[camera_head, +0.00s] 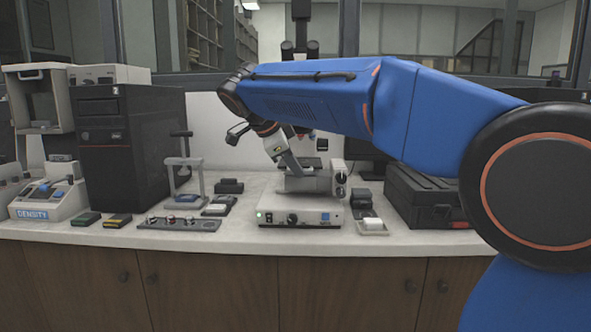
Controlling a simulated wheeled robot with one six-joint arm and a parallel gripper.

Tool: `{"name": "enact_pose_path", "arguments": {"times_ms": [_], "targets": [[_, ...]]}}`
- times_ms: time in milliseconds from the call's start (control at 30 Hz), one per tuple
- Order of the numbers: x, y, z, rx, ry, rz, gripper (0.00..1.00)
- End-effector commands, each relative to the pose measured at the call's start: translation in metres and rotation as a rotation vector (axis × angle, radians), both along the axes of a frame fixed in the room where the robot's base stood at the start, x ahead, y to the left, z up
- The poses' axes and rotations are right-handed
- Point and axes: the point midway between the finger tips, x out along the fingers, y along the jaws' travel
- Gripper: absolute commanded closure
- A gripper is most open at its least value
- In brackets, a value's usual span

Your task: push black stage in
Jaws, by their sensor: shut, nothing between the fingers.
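A white microscope-like device (300,212) stands at the middle of the bench, with a front panel of knobs and a green light. A dark flat plate (314,162), which looks like the black stage, shows on top of its grey block. My gripper (298,170) is shut and empty, and points down and to the right at the left side of this block. I cannot tell whether the fingertips touch the stage or are apart from it. My blue arm hides the upper part of the device, and the gripper hides the stage's left part.
A small press with a lever (184,163) stands to the left, behind a grey strip with knobs (180,224). A black computer tower (104,150) and a density instrument (48,203) are further left. Black blocks (362,200) and a black case (428,198) are to the right.

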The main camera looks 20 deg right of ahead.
Motion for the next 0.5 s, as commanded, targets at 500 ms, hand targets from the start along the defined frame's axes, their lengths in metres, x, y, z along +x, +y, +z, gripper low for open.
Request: {"name": "enact_pose_path", "arguments": {"times_ms": [500], "targets": [[0.040, -0.013, 0.000, 0.000, 0.000, -0.002, 1.00]]}}
